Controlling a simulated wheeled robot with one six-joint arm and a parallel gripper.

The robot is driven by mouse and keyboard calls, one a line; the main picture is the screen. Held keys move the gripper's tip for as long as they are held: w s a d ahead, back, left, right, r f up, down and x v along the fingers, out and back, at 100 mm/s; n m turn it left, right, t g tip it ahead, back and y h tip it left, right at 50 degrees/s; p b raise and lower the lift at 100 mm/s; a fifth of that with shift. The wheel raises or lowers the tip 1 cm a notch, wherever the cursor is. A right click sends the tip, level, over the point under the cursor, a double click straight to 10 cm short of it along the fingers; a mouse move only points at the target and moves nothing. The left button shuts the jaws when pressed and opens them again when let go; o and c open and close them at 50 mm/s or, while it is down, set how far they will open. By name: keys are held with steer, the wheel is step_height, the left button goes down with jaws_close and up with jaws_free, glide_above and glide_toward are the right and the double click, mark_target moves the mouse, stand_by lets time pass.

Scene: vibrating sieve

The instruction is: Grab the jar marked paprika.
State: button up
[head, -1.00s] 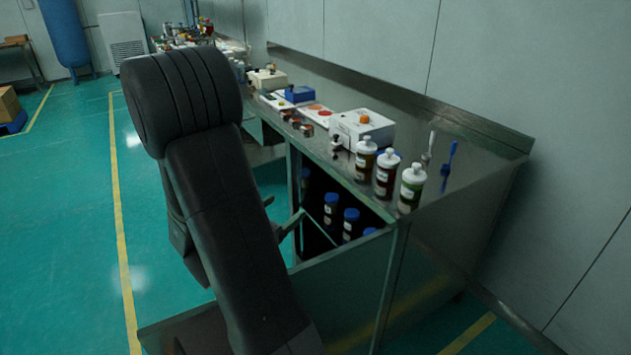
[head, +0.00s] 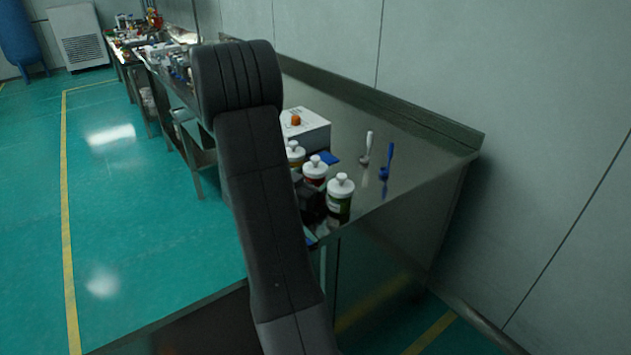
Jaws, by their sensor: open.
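Three jars with white knobbed lids stand in a row on the steel bench top: a left jar (head: 295,155) with brownish contents, a middle jar (head: 315,172) with dark red contents, and a right jar (head: 340,198) with green contents. Their labels are too small to read, so I cannot tell by name which is paprika. My arm hides part of the left jar. A dark part of my gripper (head: 312,206) shows beside my arm, in front of the middle jar and left of the green one. It is open, its fingers are mostly hidden, and I see nothing held.
A white box (head: 304,130) with an orange knob stands behind the jars. A white brush (head: 367,148) and a blue brush (head: 387,162) stand to their right. The bench top (head: 425,160) is clear further right. More cluttered benches lie at the far left.

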steer(key=shift+w+d, duration=0.1)
steer(key=shift+w, duration=0.05)
jaws_close()
stand_by(0.4)
